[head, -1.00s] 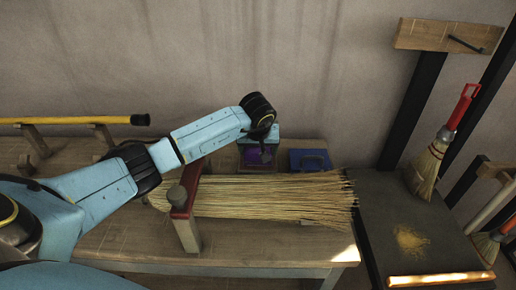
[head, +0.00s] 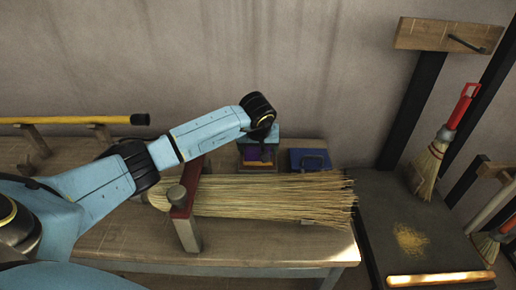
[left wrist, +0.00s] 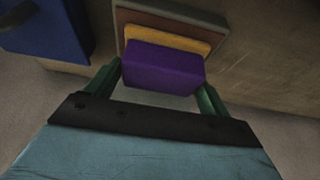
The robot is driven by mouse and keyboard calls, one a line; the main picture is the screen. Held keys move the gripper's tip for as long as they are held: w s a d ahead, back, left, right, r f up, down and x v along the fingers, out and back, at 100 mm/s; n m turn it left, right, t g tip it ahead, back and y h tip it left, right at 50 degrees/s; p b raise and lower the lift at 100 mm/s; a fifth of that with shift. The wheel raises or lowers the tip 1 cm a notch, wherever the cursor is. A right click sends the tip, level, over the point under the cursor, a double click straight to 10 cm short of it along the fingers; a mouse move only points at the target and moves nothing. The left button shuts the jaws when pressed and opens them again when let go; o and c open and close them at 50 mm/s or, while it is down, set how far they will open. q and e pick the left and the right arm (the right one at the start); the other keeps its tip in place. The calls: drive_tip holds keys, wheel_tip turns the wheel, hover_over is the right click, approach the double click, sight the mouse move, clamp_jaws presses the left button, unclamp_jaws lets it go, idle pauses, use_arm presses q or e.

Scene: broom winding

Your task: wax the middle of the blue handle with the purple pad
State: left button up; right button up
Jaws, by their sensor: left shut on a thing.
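The purple pad (left wrist: 162,66) sits between the green fingers of my left gripper (left wrist: 158,84) in the left wrist view, and the gripper is shut on it. Directly beyond the pad are a yellow-orange layer and a brown block or tray (left wrist: 185,24); I cannot tell whether the pad touches them. In the head view the pad (head: 250,154) is partly hidden under my left gripper (head: 265,146), at the back of the bench. No blue handle shows clearly; a yellow handle with a black end (head: 75,120) lies on wooden rests at the left. My right gripper is not in view.
A blue block with a dark grip (head: 310,161) stands right of the pad. A broom's straw (head: 270,198) lies along the bench, by a red clamp (head: 182,205). A red-handled brush (head: 432,165) hangs at the right. The bench front (head: 220,240) is clear.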

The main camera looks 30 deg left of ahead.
use_arm(q)
drive_tip(key=shift+r+p, duration=2.55)
drive_tip(key=shift+r, duration=0.95)
